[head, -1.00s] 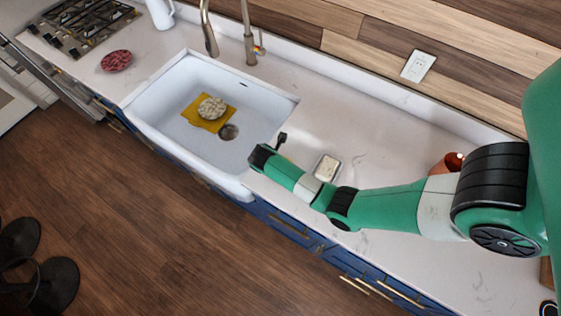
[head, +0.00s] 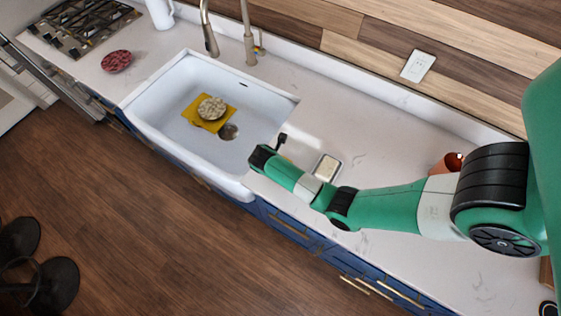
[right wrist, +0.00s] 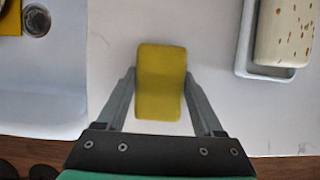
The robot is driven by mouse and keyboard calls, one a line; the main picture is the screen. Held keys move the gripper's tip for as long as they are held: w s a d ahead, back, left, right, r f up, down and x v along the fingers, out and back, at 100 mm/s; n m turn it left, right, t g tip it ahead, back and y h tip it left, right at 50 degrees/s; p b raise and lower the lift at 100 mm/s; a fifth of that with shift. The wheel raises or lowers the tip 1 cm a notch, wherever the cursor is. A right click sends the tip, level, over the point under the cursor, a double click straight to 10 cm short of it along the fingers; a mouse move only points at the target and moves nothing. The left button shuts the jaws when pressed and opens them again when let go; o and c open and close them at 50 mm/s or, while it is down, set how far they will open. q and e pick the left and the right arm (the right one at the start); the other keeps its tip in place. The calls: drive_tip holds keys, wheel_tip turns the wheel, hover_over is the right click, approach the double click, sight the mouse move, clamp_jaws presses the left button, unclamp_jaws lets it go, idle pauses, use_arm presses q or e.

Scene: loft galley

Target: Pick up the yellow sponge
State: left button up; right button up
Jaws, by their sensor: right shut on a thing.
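The yellow sponge (right wrist: 160,82) is a rounded block, upright in the right wrist view, with a finger of my right gripper (right wrist: 160,95) against each side. My right gripper is shut on it, over the white counter just right of the sink. I cannot tell whether the sponge touches the counter. My left gripper is not in view.
The white sink (head: 180,85) holds a flat yellow cloth-like square (head: 199,120) with a round patterned item (head: 211,108) on it. A soap dish (right wrist: 250,62) with speckled soap (right wrist: 284,32) stands close to the right. A tall faucet (head: 248,40) stands behind the sink.

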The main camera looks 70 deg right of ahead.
wheel_tip(320, 180, up, 3)
drive_tip(key=shift+r+p, duration=0.2)
drive_tip(key=shift+p, duration=0.3)
drive_tip(key=s+a+r+p, duration=0.7)
drive_tip(key=a+r+p, duration=0.2)
drive_tip(key=a, duration=0.3)
drive_tip(key=shift+r+p, duration=0.4)
drive_tip(key=shift+r, duration=0.05)
